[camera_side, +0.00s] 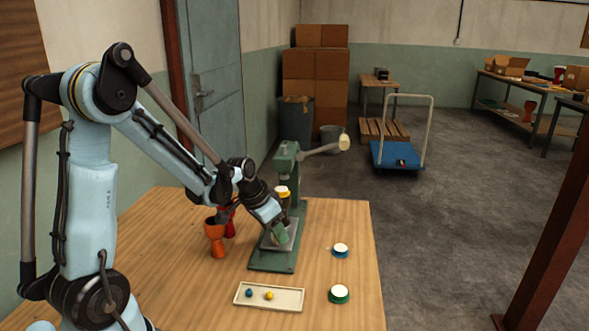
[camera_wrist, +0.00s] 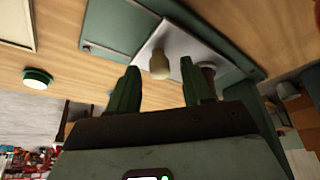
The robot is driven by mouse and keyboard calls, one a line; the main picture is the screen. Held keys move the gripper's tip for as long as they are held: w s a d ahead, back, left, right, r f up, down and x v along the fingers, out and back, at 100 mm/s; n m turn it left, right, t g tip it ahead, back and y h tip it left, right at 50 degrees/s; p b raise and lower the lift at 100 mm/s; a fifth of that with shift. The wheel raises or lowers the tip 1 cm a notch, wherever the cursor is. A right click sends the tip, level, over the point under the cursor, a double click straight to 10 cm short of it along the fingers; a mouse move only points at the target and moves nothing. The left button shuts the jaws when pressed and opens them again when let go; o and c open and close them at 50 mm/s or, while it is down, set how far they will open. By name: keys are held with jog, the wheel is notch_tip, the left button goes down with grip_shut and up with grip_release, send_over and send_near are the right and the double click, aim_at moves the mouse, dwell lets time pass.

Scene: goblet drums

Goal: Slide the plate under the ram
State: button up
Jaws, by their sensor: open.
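The grey plate (camera_side: 287,240) lies on the green base (camera_side: 268,262) of the press. In the wrist view the plate (camera_wrist: 185,38) looks pale and carries a tan knob (camera_wrist: 159,65). The green press (camera_side: 287,165) stands upright behind my gripper, with its lever reaching right to a pale grip. My gripper (camera_side: 279,234) is low over the plate. In the wrist view my open green fingers (camera_wrist: 160,88) stand on either side of the knob, with a gap visible. The ram's lower end is mostly hidden by my arm.
An orange goblet drum (camera_side: 215,238) and a red one (camera_side: 231,217) stand left of the press. A tray (camera_side: 255,304) with a blue and a yellow ball lies in front.

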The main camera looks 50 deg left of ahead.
jog(key=shift+f, duration=0.1)
grip_shut()
dwell(0.3)
jog(key=shift+w+a, duration=1.8)
jog(key=shift+w, duration=0.1)
grip_release()
jog(key=shift+s, duration=0.15)
